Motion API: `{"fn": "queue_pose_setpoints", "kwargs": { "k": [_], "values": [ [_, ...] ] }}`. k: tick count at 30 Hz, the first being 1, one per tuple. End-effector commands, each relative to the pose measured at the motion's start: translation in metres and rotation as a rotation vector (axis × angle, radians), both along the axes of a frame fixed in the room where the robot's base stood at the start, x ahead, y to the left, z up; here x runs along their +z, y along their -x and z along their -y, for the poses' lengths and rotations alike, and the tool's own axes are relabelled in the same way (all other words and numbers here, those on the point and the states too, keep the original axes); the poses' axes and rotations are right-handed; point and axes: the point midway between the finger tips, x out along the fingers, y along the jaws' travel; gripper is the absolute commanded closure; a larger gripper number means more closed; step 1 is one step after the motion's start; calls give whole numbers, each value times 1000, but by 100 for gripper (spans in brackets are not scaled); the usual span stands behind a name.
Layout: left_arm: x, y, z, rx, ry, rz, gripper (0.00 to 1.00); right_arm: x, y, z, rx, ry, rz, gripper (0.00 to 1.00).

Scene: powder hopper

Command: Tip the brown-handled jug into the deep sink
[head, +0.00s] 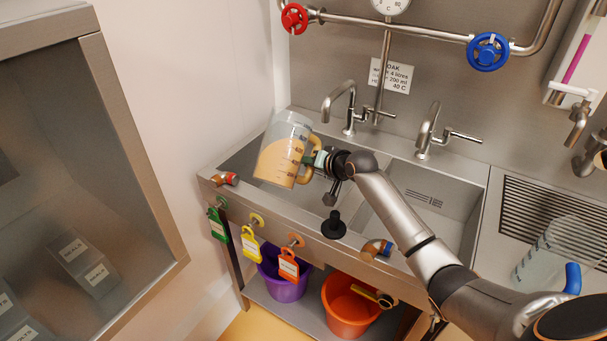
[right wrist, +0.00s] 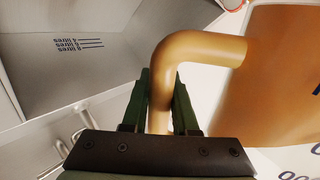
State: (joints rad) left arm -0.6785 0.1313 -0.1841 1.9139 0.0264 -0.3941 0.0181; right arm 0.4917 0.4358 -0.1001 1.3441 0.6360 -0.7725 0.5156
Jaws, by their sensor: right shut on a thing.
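The brown-handled jug (head: 283,150) is clear with scale marks and holds tan contents in its lower part. It is held in the air at the left end of the sink unit, leaning slightly, its top toward the right. My right gripper (head: 322,160) is shut on its brown handle, which also shows between the fingers in the right wrist view (right wrist: 205,45). The sink unit has a left basin (head: 238,163), partly hidden by the jug, and a right basin (head: 455,200), partly behind my arm. I cannot tell which is deeper. Litre marks show on a basin wall (right wrist: 78,45). My left gripper is out of view.
Two taps (head: 342,100) (head: 429,130) stand behind the basins. A blue-handled clear jug (head: 540,258) stands on the right. A purple bucket (head: 285,285) and orange bucket (head: 345,310) sit below. A glass-fronted cabinet (head: 130,130) stands left.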

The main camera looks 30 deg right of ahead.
Motion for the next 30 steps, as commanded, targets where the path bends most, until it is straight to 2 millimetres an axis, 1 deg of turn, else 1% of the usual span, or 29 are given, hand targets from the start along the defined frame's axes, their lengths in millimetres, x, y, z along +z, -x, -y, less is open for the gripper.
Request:
{"fn": "queue_pose_setpoints", "kwargs": {
  "k": [1, 30],
  "values": [
    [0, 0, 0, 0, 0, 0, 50, 4, -1, -1, -1, -10, 5, 100],
    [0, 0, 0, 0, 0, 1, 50, -6, 7, -10, 4, -115, -74, 100]
  ]
}}
